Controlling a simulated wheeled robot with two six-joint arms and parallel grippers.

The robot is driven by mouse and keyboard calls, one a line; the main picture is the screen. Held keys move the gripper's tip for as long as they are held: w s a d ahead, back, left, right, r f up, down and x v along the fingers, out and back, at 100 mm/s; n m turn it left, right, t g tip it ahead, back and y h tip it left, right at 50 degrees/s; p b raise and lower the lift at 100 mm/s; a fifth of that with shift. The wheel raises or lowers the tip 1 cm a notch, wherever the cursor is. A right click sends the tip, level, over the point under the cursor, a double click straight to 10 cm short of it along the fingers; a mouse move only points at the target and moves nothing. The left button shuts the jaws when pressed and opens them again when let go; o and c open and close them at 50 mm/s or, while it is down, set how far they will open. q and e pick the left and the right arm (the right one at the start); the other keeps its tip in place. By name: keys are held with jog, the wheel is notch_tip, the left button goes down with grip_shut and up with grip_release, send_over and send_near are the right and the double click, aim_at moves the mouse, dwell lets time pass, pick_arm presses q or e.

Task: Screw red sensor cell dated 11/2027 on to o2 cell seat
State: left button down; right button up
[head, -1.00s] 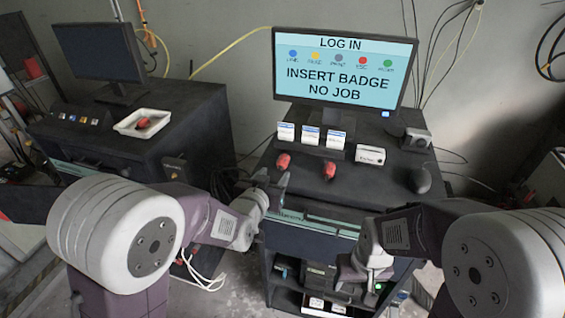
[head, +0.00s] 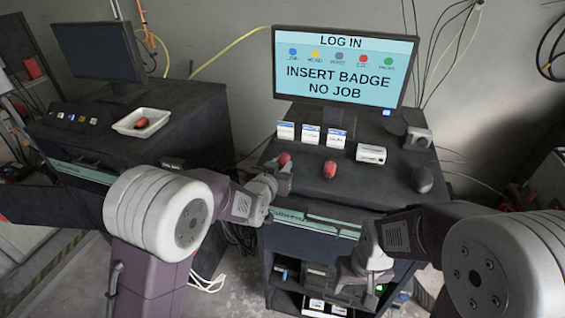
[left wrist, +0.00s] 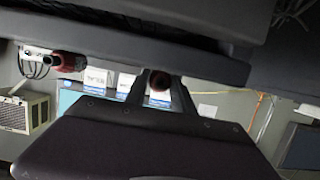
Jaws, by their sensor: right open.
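Two red cells lie on the dark top of the right cart: a left one (head: 284,160) and a right one (head: 330,169). My left gripper (head: 278,182) is at the cart's front edge, just short of the left cell. In the left wrist view, that red cell (left wrist: 160,81) shows between my two open fingers, with gaps beside it. The other cell (left wrist: 68,62) is to the left there. My right gripper (head: 358,280) is open and empty, low before the cart. Another red piece (head: 141,122) lies in a white tray. I cannot read any date or identify the seat.
The white tray (head: 156,127) stands on the left cart. Behind the red cells are several white cards (head: 311,134) and a monitor (head: 345,70). A white box (head: 371,153) and a dark mouse-like object (head: 422,179) are to the right. Cart top around the right cell is clear.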

aim_at(280, 165)
pick_arm(q)
jog(key=shift+r+p, duration=1.95)
jog(key=shift+r, duration=1.1)
